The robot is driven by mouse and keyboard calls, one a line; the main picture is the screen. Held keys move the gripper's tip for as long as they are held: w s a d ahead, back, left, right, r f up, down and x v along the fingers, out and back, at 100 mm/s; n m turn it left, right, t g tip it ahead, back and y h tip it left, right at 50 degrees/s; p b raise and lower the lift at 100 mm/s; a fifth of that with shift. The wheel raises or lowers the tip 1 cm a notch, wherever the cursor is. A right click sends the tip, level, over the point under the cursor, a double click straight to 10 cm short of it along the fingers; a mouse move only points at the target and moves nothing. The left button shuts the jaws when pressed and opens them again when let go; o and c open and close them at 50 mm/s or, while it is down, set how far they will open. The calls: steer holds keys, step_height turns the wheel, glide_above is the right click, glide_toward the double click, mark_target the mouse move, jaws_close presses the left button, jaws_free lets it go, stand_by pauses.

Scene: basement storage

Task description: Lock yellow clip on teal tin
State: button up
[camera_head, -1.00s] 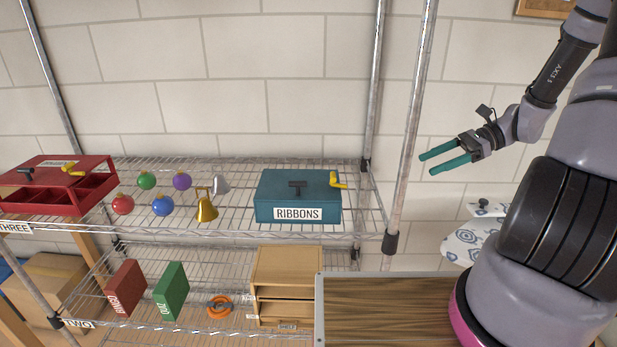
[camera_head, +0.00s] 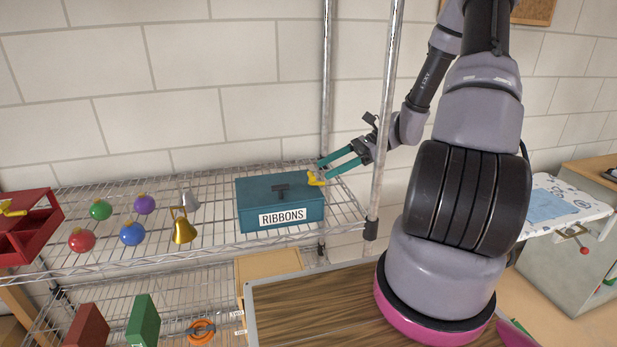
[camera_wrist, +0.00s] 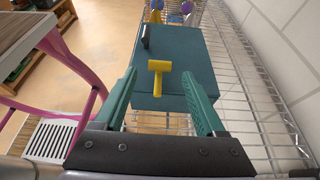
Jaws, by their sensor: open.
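The teal tin (camera_head: 258,213) with a RIBBONS label stands on the upper wire shelf, its lid down. It also shows in the wrist view (camera_wrist: 190,60). The yellow clip (camera_head: 316,179) sticks out at the tin's right end. In the wrist view the clip (camera_wrist: 158,78) is a T shape at the near edge of the tin's top. My gripper (camera_head: 336,167) is open at the right end of the tin, close to the clip. In the wrist view the clip lies between and ahead of my gripper's two teal fingers (camera_wrist: 160,105). Contact is not visible.
A shelf post (camera_head: 385,120) stands in front of my forearm, right of the tin. Several coloured baubles (camera_head: 132,233) and a gold bell (camera_head: 183,230) sit left of the tin. A red box (camera_head: 25,228) is farther left. A wooden-topped surface (camera_head: 320,305) lies below.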

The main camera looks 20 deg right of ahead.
mark_target(311, 174)
steer(key=x, duration=0.6)
steer(key=shift+d, duration=0.1)
